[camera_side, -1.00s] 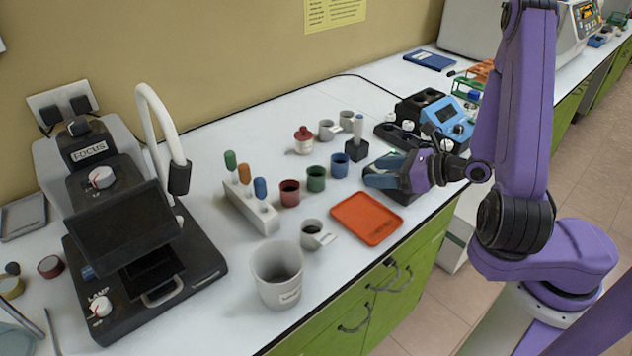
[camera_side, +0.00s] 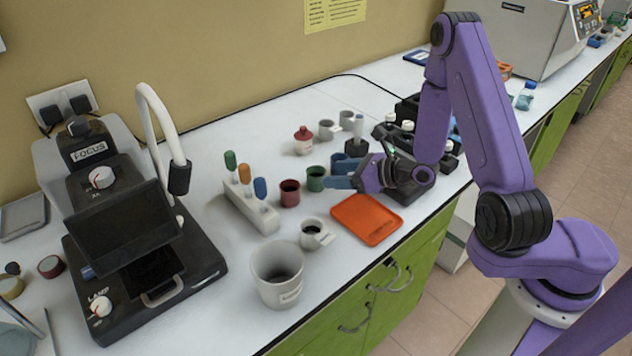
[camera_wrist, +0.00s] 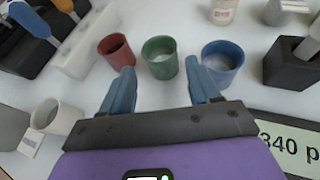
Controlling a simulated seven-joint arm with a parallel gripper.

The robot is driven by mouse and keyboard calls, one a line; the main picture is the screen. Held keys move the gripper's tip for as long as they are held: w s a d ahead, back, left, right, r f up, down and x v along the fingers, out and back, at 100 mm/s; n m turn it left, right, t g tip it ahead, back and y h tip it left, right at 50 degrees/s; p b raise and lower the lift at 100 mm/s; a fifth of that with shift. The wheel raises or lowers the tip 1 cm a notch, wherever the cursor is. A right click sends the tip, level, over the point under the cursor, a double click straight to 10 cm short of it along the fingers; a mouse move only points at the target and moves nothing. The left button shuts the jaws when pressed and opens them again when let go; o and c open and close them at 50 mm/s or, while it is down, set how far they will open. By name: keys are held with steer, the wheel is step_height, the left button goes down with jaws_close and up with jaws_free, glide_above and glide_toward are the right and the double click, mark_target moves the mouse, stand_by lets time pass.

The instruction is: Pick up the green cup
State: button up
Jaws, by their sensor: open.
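The green cup (camera_side: 315,179) stands upright on the white bench between a red cup (camera_side: 290,193) and a blue cup, which is mostly hidden by my gripper in the side view. In the wrist view the green cup (camera_wrist: 160,57) is just ahead of the gap between my fingers, with the red cup (camera_wrist: 116,52) to its left and the blue cup (camera_wrist: 222,62) to its right. My gripper (camera_wrist: 162,92) is open and empty. In the side view my gripper (camera_side: 335,174) is low over the bench, its fingertips close to the green cup.
An orange tray (camera_side: 367,219) lies in front of the cups. A rack with several coloured droppers (camera_side: 250,208) stands to the left. A white cup (camera_side: 312,234) and a larger beaker (camera_side: 278,275) are near the front. A lidded red-topped jar (camera_side: 303,142) stands behind.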

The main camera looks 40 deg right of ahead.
mark_target(318, 178)
steer(key=shift+f+x, duration=0.2)
steer(key=shift+x, duration=1.5)
steer(key=shift+f+x, duration=0.2)
steer(key=shift+x, duration=1.55)
steer(key=shift+s, duration=0.2)
steer(key=shift+c, duration=0.3)
steer(key=c, duration=0.7)
